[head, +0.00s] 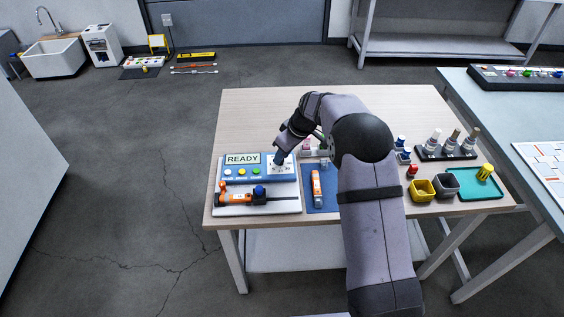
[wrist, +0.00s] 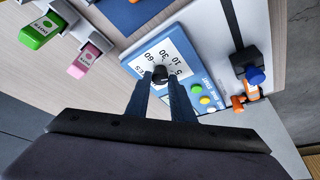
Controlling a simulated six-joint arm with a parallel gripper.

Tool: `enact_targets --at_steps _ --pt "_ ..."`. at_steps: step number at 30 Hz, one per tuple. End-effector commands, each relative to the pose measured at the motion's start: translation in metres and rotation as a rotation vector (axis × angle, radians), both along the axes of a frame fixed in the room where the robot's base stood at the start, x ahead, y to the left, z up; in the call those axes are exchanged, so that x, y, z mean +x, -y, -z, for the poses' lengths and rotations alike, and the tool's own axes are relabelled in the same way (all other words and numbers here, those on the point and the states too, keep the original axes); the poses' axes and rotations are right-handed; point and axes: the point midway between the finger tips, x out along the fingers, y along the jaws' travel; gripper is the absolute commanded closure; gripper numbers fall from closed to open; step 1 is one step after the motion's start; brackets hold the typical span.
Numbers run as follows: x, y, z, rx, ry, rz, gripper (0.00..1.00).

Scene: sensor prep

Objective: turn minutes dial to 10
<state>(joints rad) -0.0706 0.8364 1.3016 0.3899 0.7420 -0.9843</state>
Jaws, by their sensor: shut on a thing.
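The minutes dial is a small dark knob (wrist: 160,72) on a white face (wrist: 176,50) printed with 5, 10, 30 and 60. The face is on the right end of the blue control box (head: 258,176) in the head view. My gripper (wrist: 161,82) points down at the face, with its two dark fingers shut on the knob from either side. In the head view my gripper (head: 279,159) hides part of the dial. I cannot make out where the knob's mark points.
The box has a READY display (head: 242,158) and several coloured buttons. An orange device (head: 317,188) lies on a blue mat (head: 322,207) to the right. Pink (wrist: 91,60) and green (wrist: 41,32) labelled items are close by in the wrist view.

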Motion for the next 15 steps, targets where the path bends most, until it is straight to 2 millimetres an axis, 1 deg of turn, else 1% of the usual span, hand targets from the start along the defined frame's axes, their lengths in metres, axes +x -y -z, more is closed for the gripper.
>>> enact_targets --at_steps 1,6,15 --pt "0.0019 0.0012 0.0038 0.001 0.003 -0.038 1.00" --pt "0.0028 0.0020 0.0017 -0.001 0.003 -0.175 1.00" --pt "0.0035 0.0027 0.0005 -0.001 0.000 -0.331 1.00"
